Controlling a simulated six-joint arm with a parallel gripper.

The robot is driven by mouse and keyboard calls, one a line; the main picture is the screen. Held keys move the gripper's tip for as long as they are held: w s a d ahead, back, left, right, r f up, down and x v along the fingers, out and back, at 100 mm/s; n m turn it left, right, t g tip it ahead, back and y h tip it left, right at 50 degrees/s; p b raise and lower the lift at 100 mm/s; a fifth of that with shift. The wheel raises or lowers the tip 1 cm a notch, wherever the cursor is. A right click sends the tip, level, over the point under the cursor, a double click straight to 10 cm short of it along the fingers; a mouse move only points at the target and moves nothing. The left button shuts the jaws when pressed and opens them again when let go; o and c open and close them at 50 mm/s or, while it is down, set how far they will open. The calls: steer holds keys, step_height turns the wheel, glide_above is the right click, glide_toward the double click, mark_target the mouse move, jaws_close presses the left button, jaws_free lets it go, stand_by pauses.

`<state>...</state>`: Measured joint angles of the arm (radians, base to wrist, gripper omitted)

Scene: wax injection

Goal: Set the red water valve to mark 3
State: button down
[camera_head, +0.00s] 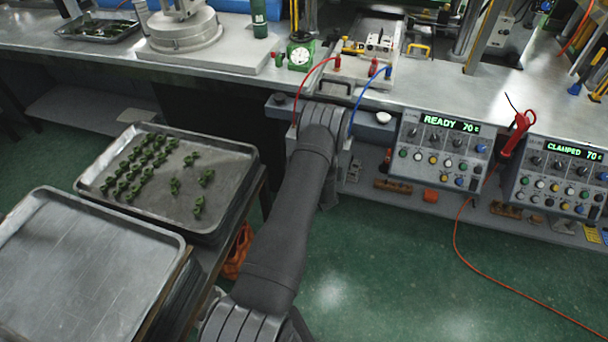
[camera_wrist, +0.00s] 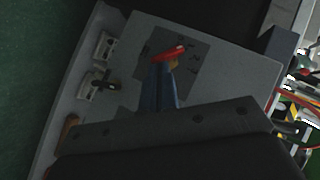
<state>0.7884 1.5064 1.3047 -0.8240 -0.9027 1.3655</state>
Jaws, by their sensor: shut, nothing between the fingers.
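In the wrist view, the red water valve handle (camera_wrist: 169,53) is a short red lever on a brass-coloured stem. It lies slightly tilted, its right end higher, in front of a dark plate (camera_wrist: 196,66) with pale number marks. The marks are too small and dim to read with certainty. My gripper (camera_wrist: 164,72) is shut and empty, with its blue-grey fingers reaching up to just below the lever. I cannot tell whether they touch it. In the head view my arm reaches to the bench front and hides the valve and my gripper.
Two pale fittings (camera_wrist: 104,47) sit left of the plate in the wrist view. In the head view, a control box reading READY (camera_head: 440,145) stands right of my arm. A tray with green pieces (camera_head: 222,160) and an empty tray (camera_head: 90,270) are at left.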

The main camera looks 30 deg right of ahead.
steer(key=shift+d+f+m+t+y, duration=0.1)
steer(key=shift+f+m+t+y, duration=0.2)
steer(key=shift+m+t, duration=0.35)
steer(key=shift+f+m+t+y, duration=0.3)
steer(key=shift+m+t, duration=0.15)
steer(key=shift+t, duration=0.3)
steer(key=shift+f, duration=0.1)
stand_by(0.4)
steer(key=shift+f, duration=0.2)
stand_by(0.9)
steer(key=shift+s, duration=0.1)
stand_by(0.9)
steer(key=s+d+r, duration=0.2)
steer(key=s+r, duration=0.1)
steer(key=s, duration=0.9)
steer(key=shift+s+d+r, duration=0.15)
steer(key=shift+r, duration=0.15)
steer(key=w+f, duration=0.2)
steer(key=w, duration=0.7)
steer(key=shift+w+d+f, duration=0.15)
steer(key=shift+w, duration=0.1)
